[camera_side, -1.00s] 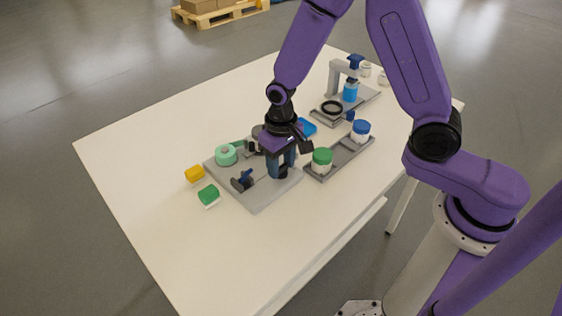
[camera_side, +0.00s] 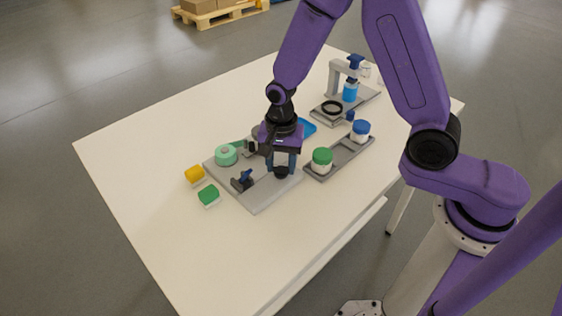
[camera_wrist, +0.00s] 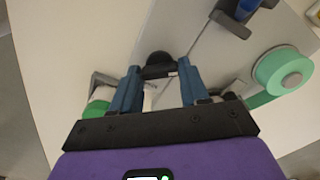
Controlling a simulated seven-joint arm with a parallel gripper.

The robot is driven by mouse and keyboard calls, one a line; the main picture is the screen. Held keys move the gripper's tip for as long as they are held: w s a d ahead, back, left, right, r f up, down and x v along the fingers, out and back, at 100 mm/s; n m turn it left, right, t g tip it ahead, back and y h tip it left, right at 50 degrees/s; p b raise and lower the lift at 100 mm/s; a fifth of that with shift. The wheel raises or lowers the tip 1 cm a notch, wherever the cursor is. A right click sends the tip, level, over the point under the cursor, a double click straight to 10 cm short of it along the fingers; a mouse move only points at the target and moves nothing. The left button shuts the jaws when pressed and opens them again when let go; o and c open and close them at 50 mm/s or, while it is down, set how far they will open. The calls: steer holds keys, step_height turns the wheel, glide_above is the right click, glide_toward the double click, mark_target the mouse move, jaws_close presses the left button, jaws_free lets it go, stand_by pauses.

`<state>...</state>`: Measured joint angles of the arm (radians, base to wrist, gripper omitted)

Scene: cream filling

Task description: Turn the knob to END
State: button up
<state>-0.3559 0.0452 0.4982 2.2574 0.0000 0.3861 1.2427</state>
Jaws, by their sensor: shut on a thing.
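The black round knob (camera_side: 281,173) sits at the near right corner of the grey plate (camera_side: 258,197). It also shows in the wrist view (camera_wrist: 158,62). My gripper (camera_side: 280,167) points down over it with its blue fingers on either side, shut on the knob. In the wrist view, my gripper's fingertips (camera_wrist: 158,72) flank the knob. No END mark or knob pointer can be read, so I cannot tell the knob's setting.
A mint-green roll (camera_side: 226,155) and a dark blue clamp-like part (camera_side: 243,181) share the plate. A tray (camera_side: 345,155) with green-lidded (camera_side: 322,160) and blue-lidded (camera_side: 361,131) jars stands close on the right. The table front is clear.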

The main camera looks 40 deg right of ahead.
mark_target(281, 167)
steer(key=m, duration=0.3)
steer(key=shift+m, duration=2.1)
steer(key=o, duration=1.1)
steer(key=shift+c, duration=0.2)
steer(key=shift+r, duration=0.15)
step_height(281, 167, up, 17)
steer(key=shift+r, duration=0.1)
